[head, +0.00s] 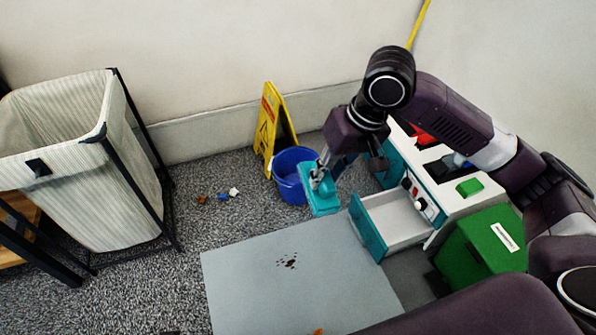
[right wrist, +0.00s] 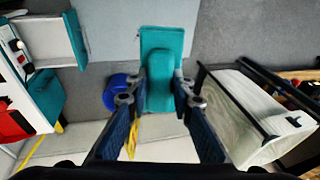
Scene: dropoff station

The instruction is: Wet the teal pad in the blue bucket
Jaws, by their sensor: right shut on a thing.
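The blue bucket (head: 291,172) stands on the carpet in front of the yellow sign; part of it also shows in the right wrist view (right wrist: 112,97). My right gripper (head: 321,178) is shut on the teal pad (head: 319,201) and holds it beside the bucket, to its right in the head view, overlapping its rim in the picture. In the right wrist view the pad (right wrist: 161,50) lies between the fingers of my right gripper (right wrist: 161,96). The bucket's contents cannot be made out. My left gripper is not in view.
A yellow wet-floor sign (head: 272,128) stands behind the bucket. A white cabinet with an open drawer (head: 393,218) and a green bin (head: 482,246) are at the right. A grey mat (head: 260,290) with dark spots lies in front. A laundry hamper (head: 90,200) stands left.

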